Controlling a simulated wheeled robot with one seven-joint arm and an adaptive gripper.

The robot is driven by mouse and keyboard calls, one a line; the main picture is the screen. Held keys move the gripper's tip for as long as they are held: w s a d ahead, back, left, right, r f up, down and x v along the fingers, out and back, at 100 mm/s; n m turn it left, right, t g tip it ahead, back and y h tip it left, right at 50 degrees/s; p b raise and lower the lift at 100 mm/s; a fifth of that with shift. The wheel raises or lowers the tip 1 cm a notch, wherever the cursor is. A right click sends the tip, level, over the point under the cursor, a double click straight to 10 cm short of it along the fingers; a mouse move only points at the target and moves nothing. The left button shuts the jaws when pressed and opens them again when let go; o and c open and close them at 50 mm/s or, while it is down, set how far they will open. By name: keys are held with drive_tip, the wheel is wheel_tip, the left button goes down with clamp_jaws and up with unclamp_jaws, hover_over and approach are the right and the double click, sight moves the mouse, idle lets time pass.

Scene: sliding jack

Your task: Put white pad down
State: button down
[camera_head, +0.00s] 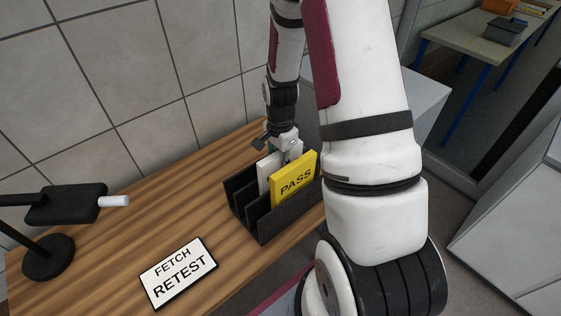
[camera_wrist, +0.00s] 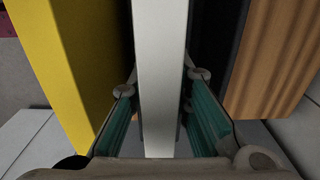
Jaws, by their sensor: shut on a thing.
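The white pad (camera_head: 266,171) stands upright in a slot of the black rack (camera_head: 279,222), just behind the yellow PASS pad. In the wrist view the white pad (camera_wrist: 161,70) runs upright between the two teal-lined fingers. My gripper (camera_head: 285,147) is above the rack, partly hidden by the yellow pad, and is shut on the white pad. In the wrist view my gripper (camera_wrist: 162,115) has a finger on each side of it. Whether the pad's lower edge rests on the rack floor is hidden.
The yellow PASS pad (camera_head: 295,181) stands right beside the white pad, in front of it. A FETCH RETEST sign (camera_head: 178,273) lies on the wooden table (camera_head: 130,226). A black lamp-like stand (camera_head: 48,255) is at the left. The rack's left slots look empty. A tiled wall is behind.

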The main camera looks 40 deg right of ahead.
drive_tip(key=c, duration=1.5)
unclamp_jaws()
drive_tip(key=shift+f, duration=0.1)
wheel_tip(320, 180, up, 12)
drive_tip(key=shift+r+b, duration=0.1)
drive_tip(key=shift+b, duration=0.35)
drive_tip(key=shift+s+a+r+n+t, duration=0.95)
drive_tip(key=shift+s+a+r+n, duration=1.7)
drive_tip(key=shift+r, duration=0.75)
drive_tip(key=shift+s+a+r+n+t, duration=0.9)
drive_tip(key=shift+s+a+r+n, duration=1.3)
drive_tip(key=shift+a+r+n, duration=0.85)
drive_tip(key=shift+s+a+r+n+t, duration=0.95)
drive_tip(key=shift+s+a+r+n, duration=1.45)
drive_tip(key=shift+r+n, duration=1.05)
drive_tip(key=shift+r+m, duration=0.3)
drive_tip(key=shift+m, duration=0.05)
